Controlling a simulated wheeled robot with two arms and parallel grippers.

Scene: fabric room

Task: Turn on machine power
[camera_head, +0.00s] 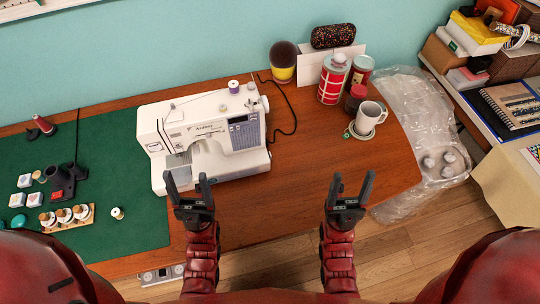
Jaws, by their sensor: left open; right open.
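A white sewing machine (205,137) stands on the wooden table, partly on a green mat. A purple-topped spool sits on top of it, and its handwheel is at its right end. I cannot make out a power switch on it. My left gripper (187,183) is open and empty, in front of the machine and overlapping its lower front edge in the picture. My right gripper (351,186) is open and empty, over the table's front edge, to the right of the machine and apart from it.
A white mug (369,118), red tins (333,80) and a dark-and-yellow pincushion (283,62) stand at the back right. A black cord (289,113) runs behind the machine. Spools (66,215) lie on the green mat (110,180). A power strip (161,274) sits below the table's front edge.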

